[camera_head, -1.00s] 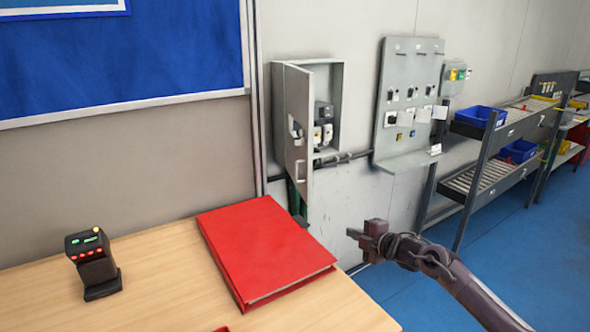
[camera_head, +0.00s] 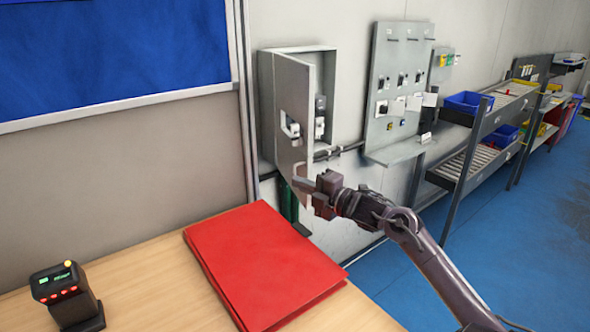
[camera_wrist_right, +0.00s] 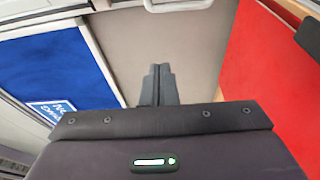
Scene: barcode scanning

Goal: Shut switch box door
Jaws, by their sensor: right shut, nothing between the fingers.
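The grey switch box (camera_head: 327,68) is mounted on the wall, with its door (camera_head: 292,100) standing open toward me. Dark and white devices (camera_head: 320,118) show inside. My right gripper (camera_head: 303,186) is shut and empty, close to the lower part of the door; I cannot tell whether it touches. Its closed fingers (camera_wrist_right: 158,86) show in the right wrist view, with a pale loop-shaped bar (camera_wrist_right: 178,6) at the top edge that looks like a handle. My left gripper is not in view.
A red binder (camera_head: 262,265) lies on the wooden table (camera_head: 150,290) below the box. A black scanner device (camera_head: 67,295) stands at the left. A grey panel (camera_head: 400,55) hangs right of the box, with shelves (camera_head: 478,150) beyond. Blue floor is free at the right.

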